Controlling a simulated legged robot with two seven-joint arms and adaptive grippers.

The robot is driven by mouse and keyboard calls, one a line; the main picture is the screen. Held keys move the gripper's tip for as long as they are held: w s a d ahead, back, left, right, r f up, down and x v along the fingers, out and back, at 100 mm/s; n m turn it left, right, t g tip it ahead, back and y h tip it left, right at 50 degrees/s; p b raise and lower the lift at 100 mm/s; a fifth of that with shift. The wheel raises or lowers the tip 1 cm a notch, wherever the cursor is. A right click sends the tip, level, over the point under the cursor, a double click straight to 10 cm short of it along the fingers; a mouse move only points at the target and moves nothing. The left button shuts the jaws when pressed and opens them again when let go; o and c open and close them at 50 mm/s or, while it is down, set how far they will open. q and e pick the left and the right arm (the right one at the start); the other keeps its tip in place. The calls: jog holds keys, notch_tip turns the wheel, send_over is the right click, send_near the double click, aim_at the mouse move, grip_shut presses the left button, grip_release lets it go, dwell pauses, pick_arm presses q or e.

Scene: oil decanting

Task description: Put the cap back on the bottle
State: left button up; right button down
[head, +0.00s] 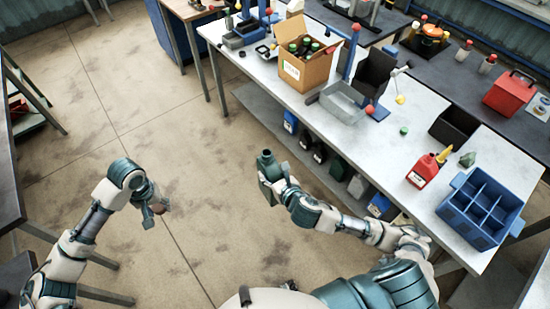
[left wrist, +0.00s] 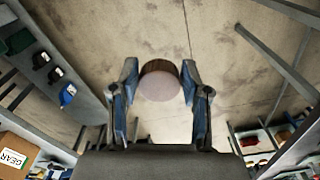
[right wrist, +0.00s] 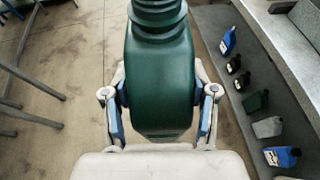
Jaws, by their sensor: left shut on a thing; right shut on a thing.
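My left gripper (head: 153,200) is over the open floor at the left, shut on a small brown round cap (head: 158,208). In the left wrist view the cap (left wrist: 160,82) sits between the two fingers, its pale flat face showing. My right gripper (head: 278,180) is shut on a dark green bottle (head: 267,167), held off the floor in front of the workbench. In the right wrist view the bottle's body (right wrist: 160,75) is between the fingers and its ridged neck points to the top. The cap and the bottle are well apart.
The long workbench (head: 440,125) stands at the right with a cardboard box (head: 296,70) of bottles, a metal tray (head: 343,101), a red can (head: 423,170) and a blue divided crate (head: 457,182). Containers stand on its lower shelf. The floor (head: 190,150) between my grippers is clear.

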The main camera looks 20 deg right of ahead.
jog(key=s+a+r+n+g+y, duration=0.1)
jog(key=a+n+g+y, duration=0.1)
jog(key=a+n+y, duration=0.4)
jog(key=a+y, duration=0.1)
jog(key=a, duration=0.4)
jog(key=shift+a+g, duration=0.4)
pick_arm(q)
jog(key=d+r+m, duration=0.5)
jog(key=d+r, duration=0.3)
jog(key=d, duration=0.3)
jog(key=d+r+m, duration=0.5)
jog(key=d+r, duration=0.3)
jog(key=d, duration=0.3)
jog(key=shift+w+g, duration=0.3)
jog(key=shift+w, duration=0.1)
jog(key=shift+r, duration=0.1)
